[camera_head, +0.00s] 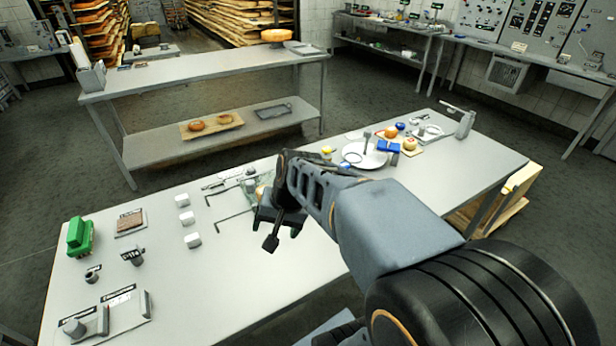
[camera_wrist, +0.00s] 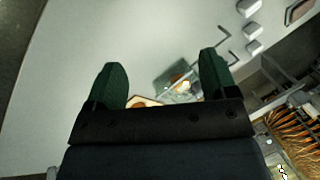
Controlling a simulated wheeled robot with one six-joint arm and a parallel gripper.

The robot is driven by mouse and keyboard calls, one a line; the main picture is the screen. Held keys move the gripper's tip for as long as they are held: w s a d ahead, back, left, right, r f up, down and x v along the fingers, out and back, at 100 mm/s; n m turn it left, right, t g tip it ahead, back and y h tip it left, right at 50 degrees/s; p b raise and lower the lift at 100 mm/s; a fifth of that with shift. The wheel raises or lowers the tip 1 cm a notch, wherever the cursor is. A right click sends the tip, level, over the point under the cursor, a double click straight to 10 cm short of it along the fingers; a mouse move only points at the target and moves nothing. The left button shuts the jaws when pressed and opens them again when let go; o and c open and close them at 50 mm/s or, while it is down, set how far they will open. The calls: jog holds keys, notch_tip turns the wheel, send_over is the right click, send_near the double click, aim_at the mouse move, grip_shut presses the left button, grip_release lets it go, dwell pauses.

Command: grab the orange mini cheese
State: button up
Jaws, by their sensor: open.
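My gripper (camera_head: 273,222) is open and empty, above the near table in the head view. In the wrist view a small pale-orange piece (camera_wrist: 184,85) lies on a clear greenish tray (camera_wrist: 168,90), lower between the fingers. An orange ball (camera_head: 391,131) and an orange-tan round (camera_head: 409,144) sit farther right. I cannot tell for sure which is the orange mini cheese.
The near table (camera_head: 225,285) holds several white blocks (camera_head: 187,218), a green object (camera_head: 80,237), a white plate (camera_head: 352,156) and a blue block (camera_head: 388,147). A back table (camera_head: 190,73) carries a large orange wheel (camera_head: 276,35). The near table's front middle is clear.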

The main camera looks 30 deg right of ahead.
jog(key=shift+o, duration=1.1)
jog(key=w+d+f+m+t+y, duration=0.1)
jog(key=w+d+f+m+y, duration=0.1)
jog(key=w+d+m, duration=0.4)
jog(key=shift+w+d+f+m+y, duration=0.25)
jog(key=shift+w+m+y, duration=0.15)
jog(key=shift+m, duration=0.6)
jog(key=w+d+f+m+t, duration=0.1)
jog(key=d+f+m+t, duration=0.1)
jog(key=d+m, duration=0.3)
jog(key=w+d+f+m+t, duration=0.2)
jog(key=d+m, duration=0.3)
jog(key=d, duration=0.5)
jog(key=w+d+f+m+t+b, duration=0.1)
jog(key=w+d+f+m+t, duration=0.1)
jog(key=d+m, duration=0.4)
jog(key=shift+w+d+f+t, duration=0.1)
jog(key=shift+d+f+t, duration=0.15)
jog(key=shift+d+t, duration=0.4)
jog(key=shift+w+d+f+t, duration=0.1)
jog(key=shift+d+f+t, duration=0.15)
jog(key=shift+d+t, duration=0.4)
jog(key=shift+m, duration=0.3)
jog(key=x, duration=0.6)
jog(key=shift+d+f+p, duration=0.2)
jog(key=shift+d+p, duration=0.1)
jog(key=shift+p+x, duration=0.4)
jog(key=shift+x, duration=3.1)
jog(key=c, duration=1)
